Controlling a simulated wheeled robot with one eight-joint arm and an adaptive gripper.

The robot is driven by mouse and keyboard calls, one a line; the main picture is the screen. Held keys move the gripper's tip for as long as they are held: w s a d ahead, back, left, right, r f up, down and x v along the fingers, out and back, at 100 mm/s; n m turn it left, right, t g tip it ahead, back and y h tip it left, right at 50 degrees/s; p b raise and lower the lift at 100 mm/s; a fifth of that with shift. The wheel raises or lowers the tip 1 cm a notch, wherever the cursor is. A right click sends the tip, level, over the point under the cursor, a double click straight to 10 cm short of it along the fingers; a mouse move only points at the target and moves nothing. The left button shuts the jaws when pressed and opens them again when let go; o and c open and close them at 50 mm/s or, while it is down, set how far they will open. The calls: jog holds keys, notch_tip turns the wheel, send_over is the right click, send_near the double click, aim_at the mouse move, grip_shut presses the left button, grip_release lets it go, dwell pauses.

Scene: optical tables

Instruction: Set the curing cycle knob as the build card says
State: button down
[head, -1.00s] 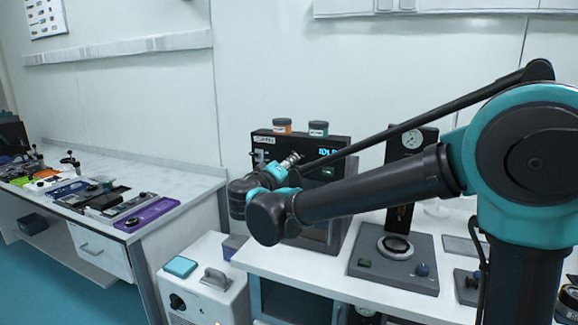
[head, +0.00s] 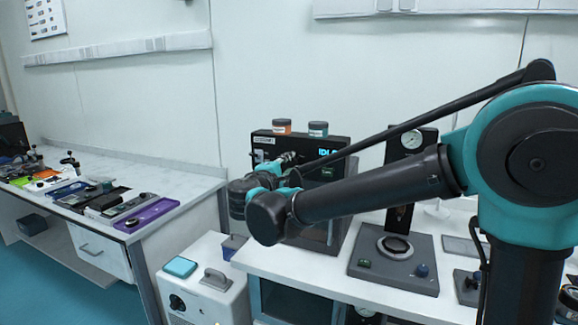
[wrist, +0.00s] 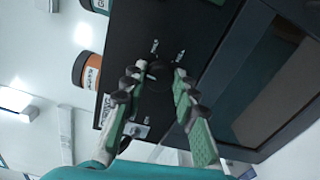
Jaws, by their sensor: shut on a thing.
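A black curing unit (head: 262,151) stands on the white bench, with a small lit blue display (head: 326,153), only partly readable. My gripper (head: 290,157) is at its front panel; my arm covers much of the unit. In the wrist view, the fingers of my gripper (wrist: 160,73) are closed around a dark round knob (wrist: 158,78) on the black panel (wrist: 195,30). Small light marks sit on the panel beyond the knob; their text and the knob's setting cannot be read. No readable build card shows.
An orange-banded jar (head: 282,127) and a teal-banded jar (head: 318,130) stand on the unit. A grey gauge press (head: 395,262) is to its right. A white box (head: 205,290) with a handle stands lower left. The left bench (head: 150,212) holds several coloured trays.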

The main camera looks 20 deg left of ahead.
jog(key=shift+n, duration=0.4)
jog(key=c, duration=1.2)
grip_release()
jog(key=s, duration=0.8)
jog(key=s+a, duration=0.1)
jog(key=s, duration=0.3)
